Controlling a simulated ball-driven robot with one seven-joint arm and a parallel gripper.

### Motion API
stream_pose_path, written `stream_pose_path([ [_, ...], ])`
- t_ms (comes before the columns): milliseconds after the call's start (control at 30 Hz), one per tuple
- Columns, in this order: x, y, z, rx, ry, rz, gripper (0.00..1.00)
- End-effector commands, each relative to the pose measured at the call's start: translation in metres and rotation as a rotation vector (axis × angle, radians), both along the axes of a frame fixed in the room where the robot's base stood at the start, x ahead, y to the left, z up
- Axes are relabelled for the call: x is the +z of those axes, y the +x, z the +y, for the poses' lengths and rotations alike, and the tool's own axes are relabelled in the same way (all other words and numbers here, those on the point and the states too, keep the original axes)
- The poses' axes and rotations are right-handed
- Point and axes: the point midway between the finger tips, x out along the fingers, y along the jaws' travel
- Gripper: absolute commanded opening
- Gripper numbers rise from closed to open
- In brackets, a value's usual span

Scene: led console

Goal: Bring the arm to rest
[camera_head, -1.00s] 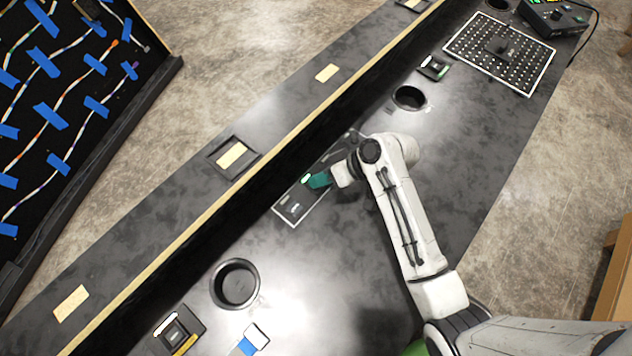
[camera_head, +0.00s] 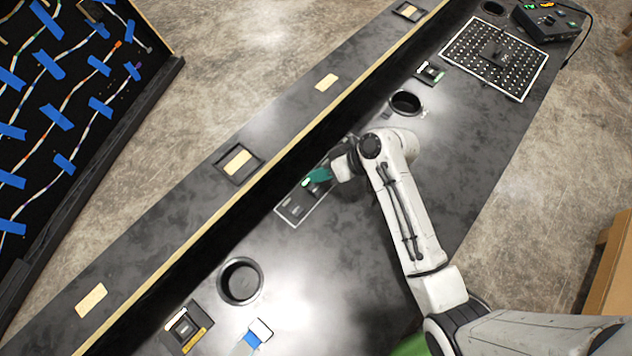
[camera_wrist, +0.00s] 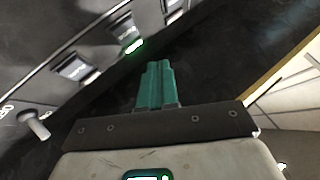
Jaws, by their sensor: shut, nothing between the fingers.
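My gripper (camera_head: 318,176) has teal fingers and hangs over the switch panel (camera_head: 296,208) in the middle of the console. In the wrist view the teal fingers (camera_wrist: 156,85) are together with nothing between them. The panel's row of rocker switches (camera_wrist: 76,69) lies beyond the fingers there, and one shows a lit green light (camera_wrist: 133,46). A gap seems to lie between fingertips and switches, but I cannot tell its size. My arm reaches in from the lower right and hides part of the panel.
The black console (camera_head: 470,190) runs diagonally. Round wells (camera_head: 240,281) and (camera_head: 405,103) are sunk in it. A perforated plate (camera_head: 480,70) and a control box (camera_head: 545,22) sit at the far end. A wired board (camera_head: 70,110) stands at left.

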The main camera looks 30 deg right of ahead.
Motion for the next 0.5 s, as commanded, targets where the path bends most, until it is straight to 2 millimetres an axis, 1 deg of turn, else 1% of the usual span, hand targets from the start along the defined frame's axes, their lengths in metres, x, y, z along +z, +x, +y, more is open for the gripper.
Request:
stream_pose_path([
  [33,0.0098,0.0000,0.0000,0.000,0.000,0.000,0.00],
  [167,0.0188,0.0000,0.0000,0.000,0.000,0.000,0.00],
  [500,0.0179,0.0000,0.0001,0.000,0.000,0.000,0.00],
])
